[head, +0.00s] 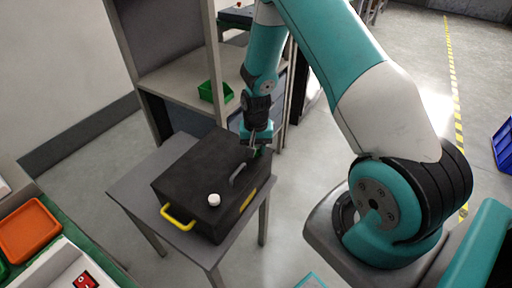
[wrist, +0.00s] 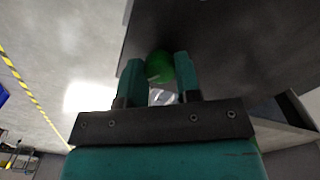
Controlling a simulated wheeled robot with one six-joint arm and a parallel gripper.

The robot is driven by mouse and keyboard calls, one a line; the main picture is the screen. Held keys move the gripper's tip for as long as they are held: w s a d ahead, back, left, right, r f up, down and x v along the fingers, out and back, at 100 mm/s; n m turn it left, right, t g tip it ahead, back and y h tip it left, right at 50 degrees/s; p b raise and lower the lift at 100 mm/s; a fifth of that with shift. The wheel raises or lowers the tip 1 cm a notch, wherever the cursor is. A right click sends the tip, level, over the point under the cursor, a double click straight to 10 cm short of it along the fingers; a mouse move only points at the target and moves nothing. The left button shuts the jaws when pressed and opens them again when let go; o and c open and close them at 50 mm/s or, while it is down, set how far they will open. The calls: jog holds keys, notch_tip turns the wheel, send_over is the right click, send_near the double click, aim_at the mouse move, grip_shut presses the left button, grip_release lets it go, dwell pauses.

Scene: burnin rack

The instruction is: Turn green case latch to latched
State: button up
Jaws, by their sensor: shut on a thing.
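The black case (head: 195,175) lies on a small grey table. The green case latch (wrist: 159,66) is a round green knob at the case's edge in the wrist view, between my two teal fingers. My gripper (wrist: 159,63) is shut on it. In the head view my gripper (head: 256,148) reaches down to the far right corner of the case and mostly hides the latch. I cannot tell the latch's turn position.
The case has a grey handle (head: 238,174) and a white knob (head: 214,199) on top, and a yellow handle (head: 177,217) at the front. Shelving with a green bin (head: 214,92) stands behind. An orange tray (head: 30,231) is at left. Floor to the right is open.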

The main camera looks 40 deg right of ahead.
jog(key=n, duration=0.6)
jog(key=shift+n, duration=0.3)
dwell(0.5)
jog(key=o, duration=0.9)
jog(key=shift+o, duration=0.2)
jog(key=shift+r, duration=0.1)
notch_tip(320, 180, up, 17)
jog(key=shift+r, duration=0.2)
